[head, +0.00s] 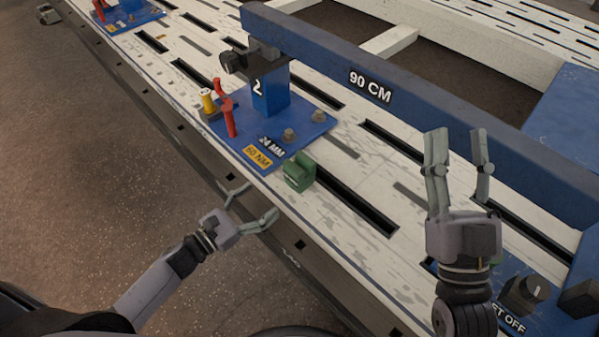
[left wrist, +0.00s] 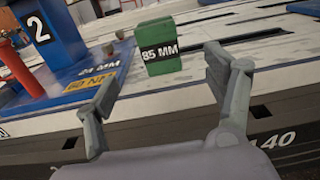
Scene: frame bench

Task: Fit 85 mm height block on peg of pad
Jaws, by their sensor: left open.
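The green block (head: 299,172), marked 85 MM, stands upright at the near right edge of the blue plate (head: 318,122). It also shows in the left wrist view (left wrist: 162,62). The plate carries a blue post (head: 270,95) marked 2, with a dark fitting on top under the blue beam. My left gripper (head: 257,202) is open and empty at the bench's front edge, just short of the block. In the left wrist view the block appears beyond the open fingers (left wrist: 160,76). My right gripper (head: 458,142) is open and empty over the bench at the right.
A red lever (head: 227,108) and a yellow-topped piece (head: 208,101) stand at the plate's left. The long blue beam (head: 420,110), marked 90 CM, runs behind. Slots cut the white bench top (head: 360,205). Dark knobs (head: 524,294) sit at the lower right.

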